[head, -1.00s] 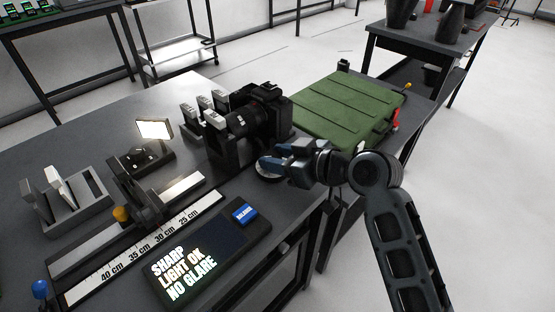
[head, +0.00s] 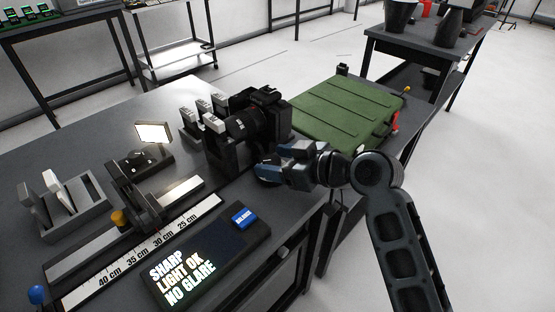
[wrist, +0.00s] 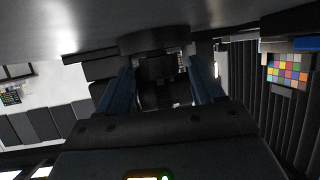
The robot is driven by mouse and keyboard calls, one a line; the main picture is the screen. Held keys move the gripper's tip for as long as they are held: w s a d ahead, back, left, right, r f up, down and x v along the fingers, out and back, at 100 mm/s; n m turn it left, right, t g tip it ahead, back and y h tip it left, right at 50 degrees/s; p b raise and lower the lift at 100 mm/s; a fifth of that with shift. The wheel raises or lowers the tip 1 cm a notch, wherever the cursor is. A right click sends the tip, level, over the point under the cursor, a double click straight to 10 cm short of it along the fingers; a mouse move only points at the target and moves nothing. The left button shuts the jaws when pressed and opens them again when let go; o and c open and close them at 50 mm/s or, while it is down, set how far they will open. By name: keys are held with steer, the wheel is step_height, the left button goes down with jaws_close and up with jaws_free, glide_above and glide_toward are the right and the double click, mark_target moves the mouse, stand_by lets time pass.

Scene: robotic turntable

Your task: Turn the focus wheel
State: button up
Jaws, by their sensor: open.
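My gripper (head: 266,173) is open beside the camera (head: 252,120), low over the table's front right edge. In the wrist view my gripper (wrist: 162,72) has its two blue-grey fingers apart, on either side of a dark round knob (wrist: 155,68) below a wider dark disc. This looks like the focus wheel; I cannot tell whether the fingers touch it. In the head view the wheel is hidden behind my gripper. The black camera sits on its stand with its lens pointing left. The display panel (head: 208,258) reads SHARP, LIGHT OK, NO GLARE.
A green case (head: 345,112) lies right of the camera. A ruler rail (head: 140,250) with a sliding carriage (head: 140,190), a lit lamp panel (head: 153,133) and a grey slotted holder (head: 70,205) stand to the left. The floor at right is clear.

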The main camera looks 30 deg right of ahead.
steer(key=v, duration=0.7)
steer(key=shift+s+d+r, duration=0.15)
steer(key=shift+s, duration=0.2)
